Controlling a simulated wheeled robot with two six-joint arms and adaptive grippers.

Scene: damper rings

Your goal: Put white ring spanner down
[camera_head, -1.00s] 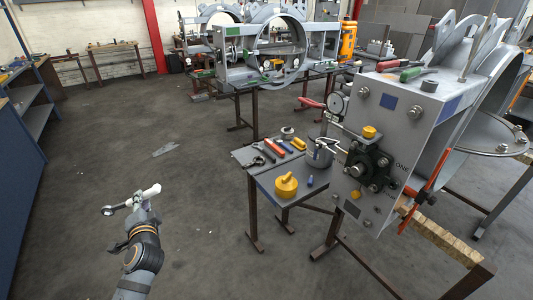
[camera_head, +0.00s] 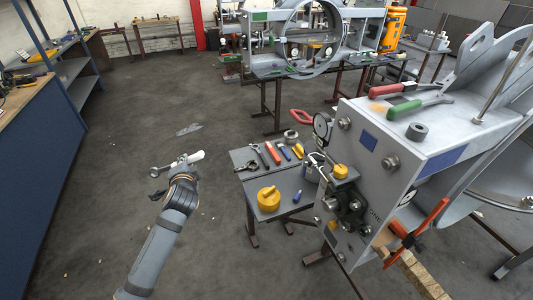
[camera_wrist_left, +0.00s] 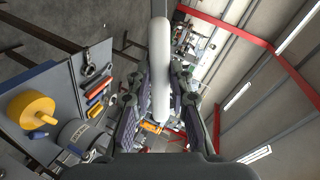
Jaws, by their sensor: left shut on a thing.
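The white ring spanner (camera_head: 195,157) is held in the air above open floor, left of the small tool table (camera_head: 252,188). Its grey ring end (camera_head: 154,172) points left and its white handle end points right. My left gripper (camera_head: 182,164) is shut on its shaft, apart from the table. In the left wrist view the white shaft (camera_wrist_left: 160,65) runs lengthwise between the fingers (camera_wrist_left: 160,100); its ring end cannot be made out there. My right gripper is not in view.
The small table holds a yellow knobbed weight (camera_head: 269,198), a dark spanner (camera_head: 250,167), a red-handled tool (camera_head: 271,154) and other hand tools. A blue bench (camera_head: 50,170) is at left.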

